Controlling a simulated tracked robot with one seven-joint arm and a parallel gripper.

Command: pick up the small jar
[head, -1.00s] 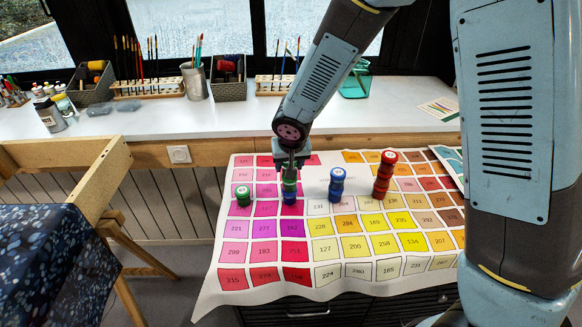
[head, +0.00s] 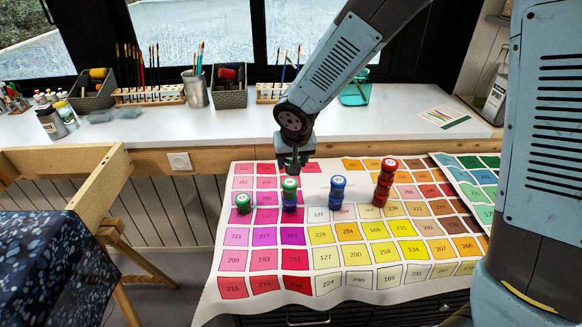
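Small round jars with printed lids stand on the colour chart (head: 337,277). A single green jar (head: 243,204) stands at the left. To its right, a green-lidded jar (head: 289,185) sits on top of a blue one (head: 289,204). A short blue stack (head: 337,192) and a taller red stack (head: 384,182) stand further right. My gripper (head: 294,168) points down just above the green-on-blue stack, apart from it, and holds no jar that I can see. Its fingers are small and dark, so their gap does not show.
The white counter (head: 230,125) behind carries brush racks (head: 150,95), a metal brush cup (head: 196,88) and dark bins (head: 230,85). A wooden frame (head: 65,165) with dark speckled cloth stands left. The front of the chart is clear.

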